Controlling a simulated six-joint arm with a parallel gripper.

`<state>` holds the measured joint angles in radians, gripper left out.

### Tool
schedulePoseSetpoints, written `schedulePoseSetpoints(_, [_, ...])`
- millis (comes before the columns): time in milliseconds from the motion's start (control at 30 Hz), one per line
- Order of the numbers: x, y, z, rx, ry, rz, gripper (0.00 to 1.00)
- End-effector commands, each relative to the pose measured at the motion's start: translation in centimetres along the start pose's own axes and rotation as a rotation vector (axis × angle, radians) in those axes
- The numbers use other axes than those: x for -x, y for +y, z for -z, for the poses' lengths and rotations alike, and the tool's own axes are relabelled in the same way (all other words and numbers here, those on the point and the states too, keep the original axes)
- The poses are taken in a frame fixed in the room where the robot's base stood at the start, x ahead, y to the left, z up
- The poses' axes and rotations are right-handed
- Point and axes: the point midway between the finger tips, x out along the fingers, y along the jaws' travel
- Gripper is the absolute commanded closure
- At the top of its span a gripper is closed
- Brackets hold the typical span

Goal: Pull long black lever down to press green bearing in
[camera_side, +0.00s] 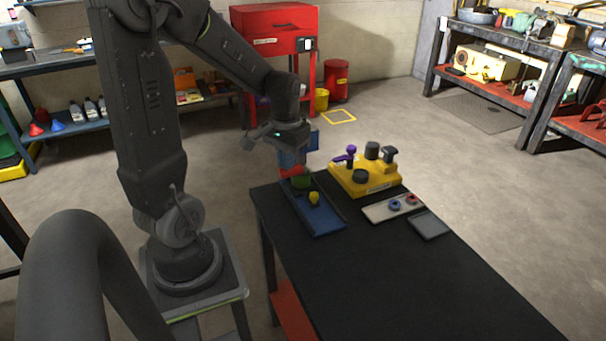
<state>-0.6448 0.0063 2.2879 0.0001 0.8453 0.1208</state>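My gripper (294,168) points down over the far end of a blue tray (327,229) on the black table. Its red and blue end is small and dark here, and I cannot tell whether its fingers are open or shut. A green round part (301,182), perhaps the green bearing, shows directly below it; I cannot tell whether they touch. A yellow block (362,178) stands right of the gripper, with black cylinders, a purple-topped piece (350,150) and a black handle-like piece (389,154) on top. I cannot make out a long black lever for certain.
A yellow knob-like part (314,198) is on the blue tray. A light plate (380,210) holds a blue ring (395,205) and a red ring (411,199). A dark grey plate (429,226) lies beside it. The near part of the table (430,295) is clear.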

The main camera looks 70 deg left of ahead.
Motion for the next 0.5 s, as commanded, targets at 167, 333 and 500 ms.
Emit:
schedulePoseSetpoints(167, [-0.08,0.05,-0.12,0.000,-0.005,-0.001,1.00])
schedulePoseSetpoints(333, [-0.23,0.05,-0.14,-0.001,-0.006,-0.001,1.00])
schedulePoseSetpoints(500, [-0.77,0.09,-0.17,-0.001,-0.007,-0.001,1.00])
